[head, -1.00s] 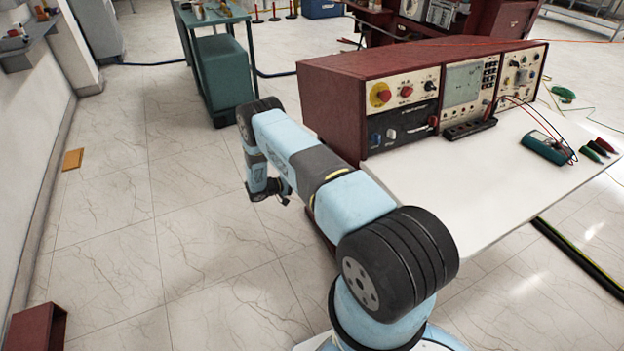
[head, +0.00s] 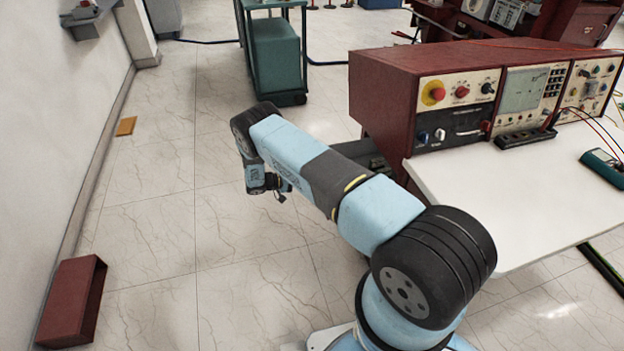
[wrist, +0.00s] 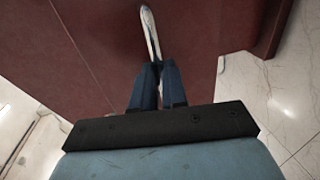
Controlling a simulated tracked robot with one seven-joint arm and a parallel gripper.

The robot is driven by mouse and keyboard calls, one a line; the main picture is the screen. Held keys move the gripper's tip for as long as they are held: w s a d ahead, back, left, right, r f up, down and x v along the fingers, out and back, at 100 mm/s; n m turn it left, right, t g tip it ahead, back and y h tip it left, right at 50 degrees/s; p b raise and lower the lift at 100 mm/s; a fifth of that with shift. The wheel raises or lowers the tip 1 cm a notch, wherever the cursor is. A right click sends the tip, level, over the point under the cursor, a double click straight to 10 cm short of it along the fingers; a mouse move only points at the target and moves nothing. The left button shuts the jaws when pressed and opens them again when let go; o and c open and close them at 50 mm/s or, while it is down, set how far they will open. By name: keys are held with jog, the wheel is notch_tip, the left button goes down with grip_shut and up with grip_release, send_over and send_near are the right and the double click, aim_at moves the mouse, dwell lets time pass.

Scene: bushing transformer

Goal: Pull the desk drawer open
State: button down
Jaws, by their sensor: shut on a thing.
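The desk drawer's dark red front (wrist: 110,35) fills much of the wrist view. A pale metal handle (wrist: 150,30) stands out from it. My gripper (wrist: 156,68) is shut on the near end of this handle, its two dark blue fingers close together. In the head view the desk, with a white top (head: 480,190) and a red cabinet (head: 395,95), stands right of my arm. A dark grey shape (head: 372,155) shows between my arm and the cabinet; I cannot tell if it is the drawer's inside. My arm hides the drawer front and handle there.
An open red box (head: 72,302) lies on the floor at the lower left, near the wall. A green cart (head: 275,55) stands at the back. A meter (head: 603,168) sits on the desk top.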

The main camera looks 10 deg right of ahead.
jog(key=shift+s+a+f, duration=0.1)
jog(key=shift+s+f, duration=0.1)
jog(key=c, duration=1.4)
grip_release()
jog(key=shift+o, duration=1.2)
jog(key=shift+w+r, duration=0.1)
jog(key=shift+w, duration=0.05)
jog(key=v, duration=1.3)
jog(key=shift+a, duration=0.4)
